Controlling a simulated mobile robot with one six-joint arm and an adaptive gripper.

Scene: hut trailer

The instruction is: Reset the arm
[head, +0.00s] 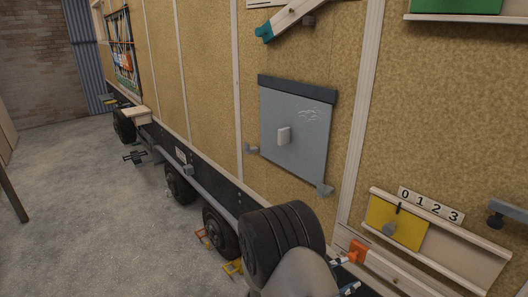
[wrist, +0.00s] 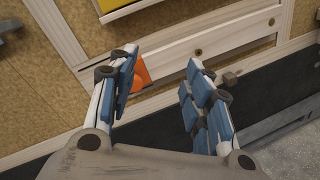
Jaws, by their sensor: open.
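My gripper (wrist: 162,58) is open and empty, with its blue-padded fingers spread in the wrist view. In the head view, my gripper (head: 349,274) is low at the bottom right, close to the trailer wall and partly hidden behind my arm. An orange piece (wrist: 140,74) on the wooden rail shows behind the left finger, which partly covers it. It also shows in the head view (head: 357,251), just above my gripper. I cannot tell whether a finger touches it.
A yellow sliding panel (head: 397,222) with a grey knob sits below a 0-to-3 number strip (head: 431,205). A grey hatch (head: 296,132) with a white handle is on the wall. A teal-tipped wooden lever (head: 290,18) is above it. The concrete floor (head: 80,200) at left is largely clear.

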